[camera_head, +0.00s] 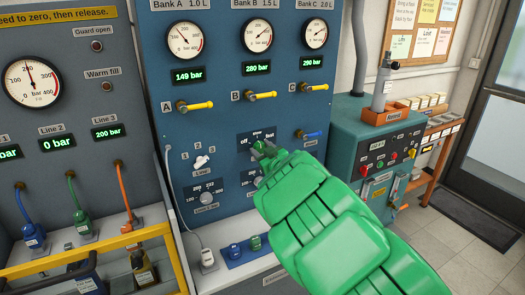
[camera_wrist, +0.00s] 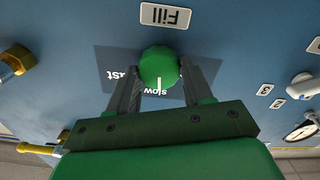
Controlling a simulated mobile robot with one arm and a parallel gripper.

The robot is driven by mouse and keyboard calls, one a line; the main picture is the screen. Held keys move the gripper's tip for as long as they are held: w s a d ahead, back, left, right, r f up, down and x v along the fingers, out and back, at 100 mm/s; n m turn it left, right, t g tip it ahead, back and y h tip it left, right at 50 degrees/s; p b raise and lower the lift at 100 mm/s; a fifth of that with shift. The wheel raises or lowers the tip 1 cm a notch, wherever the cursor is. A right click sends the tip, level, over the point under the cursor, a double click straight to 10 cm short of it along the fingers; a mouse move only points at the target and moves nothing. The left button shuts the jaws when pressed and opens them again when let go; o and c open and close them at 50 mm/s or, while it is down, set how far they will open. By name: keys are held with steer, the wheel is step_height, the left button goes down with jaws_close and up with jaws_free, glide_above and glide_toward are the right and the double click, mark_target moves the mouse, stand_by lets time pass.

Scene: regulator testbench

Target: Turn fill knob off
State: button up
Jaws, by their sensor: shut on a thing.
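The fill knob (camera_wrist: 158,64) is round and green with a white pointer line, under an upside-down "Fill" label (camera_wrist: 165,16) in the wrist view. Its pointer line aims down in that view, toward "slow" on the dark scale plate (camera_wrist: 108,62). "Fast" is partly readable to the left; "off" is hidden there behind my gripper. My gripper (camera_wrist: 159,76) has one dark finger on each side of the knob and is shut on it. In the head view my gripper (camera_head: 264,150) reaches the panel beneath the "off", "slow" and "fast" words, mostly hiding the knob.
A blue-handled valve (camera_head: 309,135) sits close right of my gripper. Three yellow handles, including handle B (camera_head: 261,95), stick out above. A white selector (camera_head: 200,161) and a lower dial (camera_head: 208,197) are to the left. A teal cabinet (camera_head: 347,130) stands to the right.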

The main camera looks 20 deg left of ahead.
steer(key=n, duration=0.6)
steer(key=shift+f+n, duration=0.1)
steer(key=shift+n, duration=2.2)
steer(key=o, duration=1)
steer(key=shift+s+a, duration=0.1)
steer(key=shift+o, duration=0.2)
steer(key=v, duration=0.7)
steer(key=shift+s+d, duration=0.3)
